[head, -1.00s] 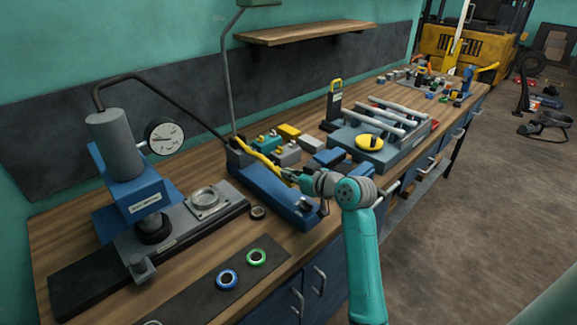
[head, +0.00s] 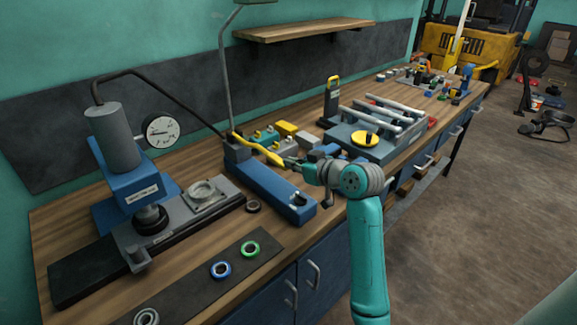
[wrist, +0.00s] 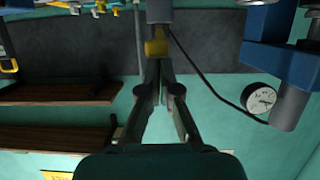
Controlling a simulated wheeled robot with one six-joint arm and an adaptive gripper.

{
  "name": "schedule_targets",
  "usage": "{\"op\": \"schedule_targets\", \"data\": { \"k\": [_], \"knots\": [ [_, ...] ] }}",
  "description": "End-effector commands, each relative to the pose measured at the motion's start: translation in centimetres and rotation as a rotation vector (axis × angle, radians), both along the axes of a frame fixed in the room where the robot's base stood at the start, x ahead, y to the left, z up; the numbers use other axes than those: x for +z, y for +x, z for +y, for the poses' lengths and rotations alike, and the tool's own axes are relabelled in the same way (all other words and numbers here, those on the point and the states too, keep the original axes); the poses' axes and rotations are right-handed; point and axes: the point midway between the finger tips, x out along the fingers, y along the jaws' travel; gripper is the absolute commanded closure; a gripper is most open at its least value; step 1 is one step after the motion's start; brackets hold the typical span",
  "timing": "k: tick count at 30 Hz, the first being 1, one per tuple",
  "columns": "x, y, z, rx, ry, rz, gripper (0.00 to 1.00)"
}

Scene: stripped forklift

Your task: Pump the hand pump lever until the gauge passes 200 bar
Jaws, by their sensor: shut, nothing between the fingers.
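The hand pump (head: 265,190) is a long blue body on the wooden bench. Its yellow lever (head: 258,148) slopes down from the pivot at the back toward my gripper. The lever's yellow end (wrist: 156,48) shows at the fingertips in the wrist view. My gripper (head: 289,162) is shut and empty, right by the lever end; I cannot tell whether it touches. The round white gauge (head: 160,131) sits beside the press cylinder and also shows in the wrist view (wrist: 259,98). Its needle and numbers are too small to read.
The blue press (head: 135,185) stands at the left, joined to the pump by a dark hose (head: 165,92). A grey fixture with rods (head: 385,140) stands right of the pump. A dark mat with rings (head: 200,285) lies in front. Small blocks (head: 287,128) sit behind the lever.

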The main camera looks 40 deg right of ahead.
Motion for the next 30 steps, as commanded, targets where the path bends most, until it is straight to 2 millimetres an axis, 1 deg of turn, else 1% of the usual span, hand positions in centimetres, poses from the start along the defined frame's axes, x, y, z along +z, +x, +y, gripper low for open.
{"op": "schedule_targets", "data": {
  "k": [1,6,9,12,18,30],
  "knots": [
    [0.0,-1.0,-0.1,-0.002,0.000,0.000,1.00],
    [0.2,-4.0,-0.3,-0.003,0.000,-0.002,1.00],
    [0.3,-5.5,-0.3,-0.003,0.000,-0.003,1.00],
    [0.3,-6.5,-0.3,-0.001,0.001,-0.004,1.00],
    [0.4,-7.3,-0.3,0.000,-0.001,-0.004,1.00],
    [0.4,-7.3,-0.3,0.000,-0.001,-0.005,1.00]
  ]
}}
